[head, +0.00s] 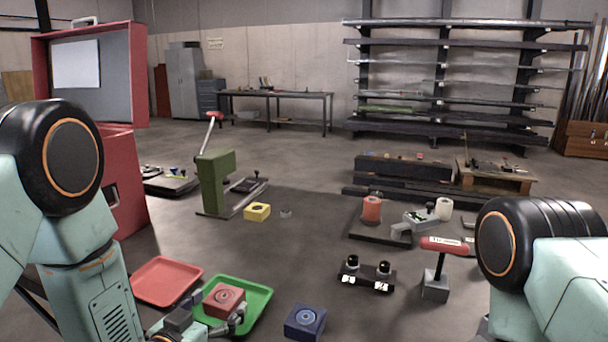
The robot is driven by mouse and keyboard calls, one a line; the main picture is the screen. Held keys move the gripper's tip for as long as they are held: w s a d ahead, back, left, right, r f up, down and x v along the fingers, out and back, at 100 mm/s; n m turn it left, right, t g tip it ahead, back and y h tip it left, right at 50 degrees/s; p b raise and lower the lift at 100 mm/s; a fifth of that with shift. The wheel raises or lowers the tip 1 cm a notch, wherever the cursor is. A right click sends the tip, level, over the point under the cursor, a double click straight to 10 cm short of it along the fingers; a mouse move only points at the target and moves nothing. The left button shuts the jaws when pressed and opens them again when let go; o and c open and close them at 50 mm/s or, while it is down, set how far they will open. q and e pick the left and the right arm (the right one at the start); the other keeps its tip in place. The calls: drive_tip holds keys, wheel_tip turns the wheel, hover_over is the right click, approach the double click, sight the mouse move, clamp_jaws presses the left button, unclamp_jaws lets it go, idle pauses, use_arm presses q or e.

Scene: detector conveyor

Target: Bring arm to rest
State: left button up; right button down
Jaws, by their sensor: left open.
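My left arm comes in from the left and reaches down to the front. Its left gripper (216,314) is open at the green tray (262,291), low in the picture. A red block (224,299) with a round recess on top sits in that tray. The gripper's fingers show on either side of the block's near part; I cannot tell whether they touch it. My right arm (540,250) shows at the right edge, and its gripper is out of view.
A red tray (167,281) lies beside the green one. A blue block (305,321) stands right of it. A black fixture (367,276), a red-handled tool (436,283) and a yellow block (257,211) stand farther off. A red cabinet (120,190) rises at left. Dark surface between them is clear.

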use_arm(q)
drive_tip(key=shift+x, duration=0.9)
drive_tip(key=shift+s, duration=0.15)
